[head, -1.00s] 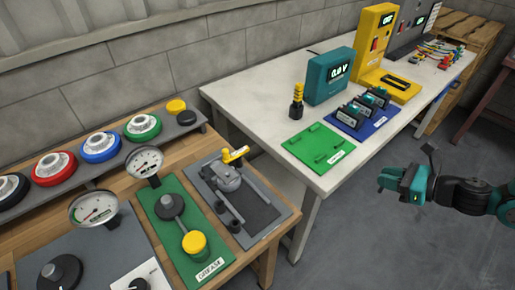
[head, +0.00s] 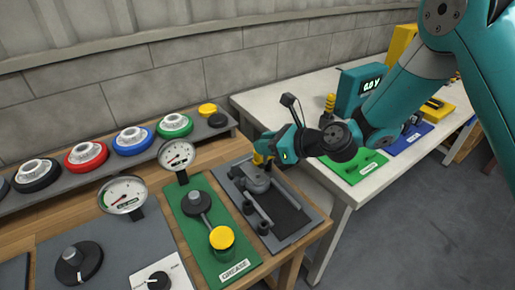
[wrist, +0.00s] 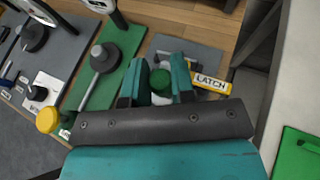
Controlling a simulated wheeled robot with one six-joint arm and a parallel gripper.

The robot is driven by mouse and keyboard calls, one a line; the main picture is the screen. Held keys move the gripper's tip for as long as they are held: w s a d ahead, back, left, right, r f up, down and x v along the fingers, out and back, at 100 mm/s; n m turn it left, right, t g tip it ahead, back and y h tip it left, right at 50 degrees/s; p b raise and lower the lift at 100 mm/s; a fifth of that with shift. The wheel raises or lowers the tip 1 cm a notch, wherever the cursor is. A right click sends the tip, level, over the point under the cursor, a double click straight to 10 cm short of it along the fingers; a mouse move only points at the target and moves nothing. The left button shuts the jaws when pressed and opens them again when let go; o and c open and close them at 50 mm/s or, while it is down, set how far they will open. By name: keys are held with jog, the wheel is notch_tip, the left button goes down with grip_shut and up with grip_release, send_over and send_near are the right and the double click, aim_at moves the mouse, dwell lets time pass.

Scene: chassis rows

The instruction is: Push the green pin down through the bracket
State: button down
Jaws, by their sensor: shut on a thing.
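In the wrist view the green pin (wrist: 160,81) shows as a round green head between the two teal fingers of my gripper (wrist: 158,72), which is shut on it. A yellow bar marked LATCH (wrist: 210,80) lies just right of the fingers. In the head view my gripper (head: 264,152) is at the grey bracket (head: 256,181) on the dark grey plate (head: 296,219). The fingers hide the pin there. How deep the pin sits in the bracket I cannot tell.
The white table (head: 339,194) with a green mat (head: 358,169) is to the right, across a gap.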

aim_at(258, 170)
jog(key=a+f+b, duration=0.1)
jog(key=b, duration=0.1)
jog(key=a+f+b, duration=0.1)
jog(key=f+b, duration=0.1)
jog(key=shift+s, duration=0.2)
dwell(0.8)
jog(key=shift+f+b, duration=0.35)
jog(key=shift+f, duration=0.7)
dwell(0.7)
jog(key=shift+f+b, duration=0.85)
jog(key=shift+f, duration=0.9)
jog(key=c, duration=0.9)
grip_release()
